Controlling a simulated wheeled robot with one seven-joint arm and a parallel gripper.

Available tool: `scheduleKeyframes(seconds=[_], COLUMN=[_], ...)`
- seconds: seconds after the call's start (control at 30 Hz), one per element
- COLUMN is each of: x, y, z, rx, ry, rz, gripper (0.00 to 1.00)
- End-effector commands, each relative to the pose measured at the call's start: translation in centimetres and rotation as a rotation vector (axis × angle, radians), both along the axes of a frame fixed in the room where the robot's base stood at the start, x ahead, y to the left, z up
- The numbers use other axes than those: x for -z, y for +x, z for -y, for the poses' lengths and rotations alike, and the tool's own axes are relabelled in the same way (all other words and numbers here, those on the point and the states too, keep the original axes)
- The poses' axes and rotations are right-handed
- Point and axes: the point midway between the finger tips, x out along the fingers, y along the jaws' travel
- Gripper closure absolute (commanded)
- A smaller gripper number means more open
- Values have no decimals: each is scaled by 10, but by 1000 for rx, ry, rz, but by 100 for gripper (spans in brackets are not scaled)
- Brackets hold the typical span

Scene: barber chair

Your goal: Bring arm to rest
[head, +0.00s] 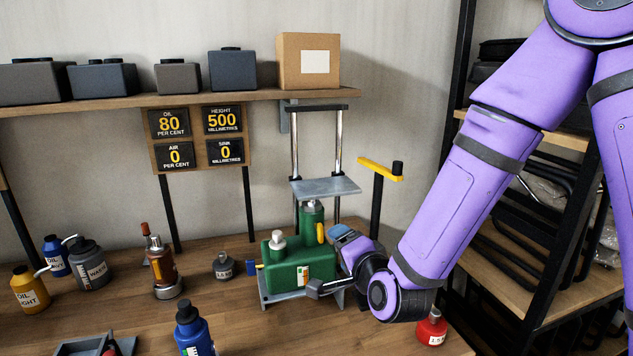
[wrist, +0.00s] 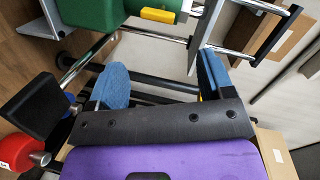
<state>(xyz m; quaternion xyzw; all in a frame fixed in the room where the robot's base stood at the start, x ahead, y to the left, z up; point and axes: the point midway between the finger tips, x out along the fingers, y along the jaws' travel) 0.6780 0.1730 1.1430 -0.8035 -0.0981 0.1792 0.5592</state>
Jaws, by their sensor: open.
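My purple arm reaches down from the upper right in the head view. My gripper (head: 346,236) is low over the bench, just right of the green pump unit (head: 287,266), and partly hides its right side. In the wrist view, the two blue-padded fingers of my gripper (wrist: 160,76) stand apart with nothing held between them. A dark bar (wrist: 160,83) crosses behind the gap; I cannot tell how close it is. The green unit (wrist: 92,12) shows at the top left there, beside a yellow part (wrist: 157,15).
A chrome-posted frame with a grey plate (head: 325,187) and a yellow crank (head: 380,169) stand close behind my gripper. A red bottle (head: 432,328) stands below my forearm. Black shelving (head: 540,240) is at right. A blue bottle (head: 194,330) stands in front. Signs read oil 80, height 500.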

Motion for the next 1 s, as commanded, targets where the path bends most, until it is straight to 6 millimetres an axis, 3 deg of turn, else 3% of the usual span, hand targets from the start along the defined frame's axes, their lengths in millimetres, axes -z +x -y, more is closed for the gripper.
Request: scheduleKeyframes(seconds=[0.27, 0.57, 0.77, 1.0], x=[-35, -76, -105, -138], y=[-1, -26, -59, -116], z=[35, 87, 127, 174], rx=[-78, -145, -190, -260], ry=[-337, -657, -834, -995], rz=[-58, -163, -250, -373], gripper=[26, 26, 26, 26])
